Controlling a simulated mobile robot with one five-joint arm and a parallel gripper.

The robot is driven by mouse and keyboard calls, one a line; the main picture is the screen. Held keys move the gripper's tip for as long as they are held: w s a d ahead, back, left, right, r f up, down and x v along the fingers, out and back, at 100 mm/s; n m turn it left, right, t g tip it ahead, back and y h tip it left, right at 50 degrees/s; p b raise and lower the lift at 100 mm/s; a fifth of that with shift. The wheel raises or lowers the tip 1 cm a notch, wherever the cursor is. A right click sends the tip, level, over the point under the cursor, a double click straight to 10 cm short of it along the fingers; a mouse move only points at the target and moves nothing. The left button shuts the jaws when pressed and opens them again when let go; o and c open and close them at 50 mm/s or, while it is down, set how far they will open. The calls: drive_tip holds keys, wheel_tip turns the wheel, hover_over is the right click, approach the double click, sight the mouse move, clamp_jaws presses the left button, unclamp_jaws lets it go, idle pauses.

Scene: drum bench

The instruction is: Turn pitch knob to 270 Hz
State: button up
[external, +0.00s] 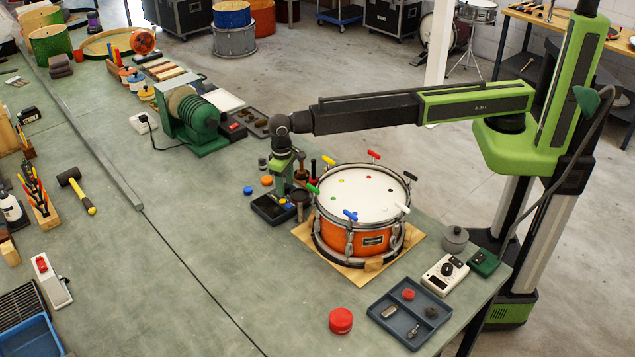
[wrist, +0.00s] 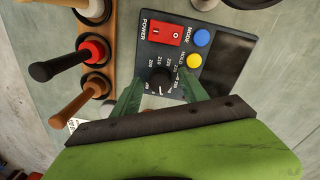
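The pitch knob (wrist: 161,82) is a small black dial with a light pointer and a printed number scale around it. It sits on the face of a dark tuner box (wrist: 224,62). In the wrist view the box also carries a red power switch, a blue MODE button (wrist: 201,37), a yellow button and a dark screen. My gripper (wrist: 163,88) is open, its green fingers on either side of the knob with gaps visible; I cannot tell their height above the face. The pointer's exact reading is too small to tell. In the external view my gripper (external: 284,184) hangs over the box (external: 268,209).
A wooden rack (wrist: 110,50) of upright handled tools stands close beside the box. The orange drum (external: 368,234) with coloured T-keys is just right of my gripper in the external view. A green grinder-like machine (external: 190,120) stands behind.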

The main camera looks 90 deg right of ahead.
drive_tip(key=shift+r, duration=0.1)
wheel_tip(320, 180, up, 17)
drive_tip(key=p, duration=1.7)
drive_tip(key=shift+w+a, duration=0.2)
drive_tip(key=shift+a, duration=0.25)
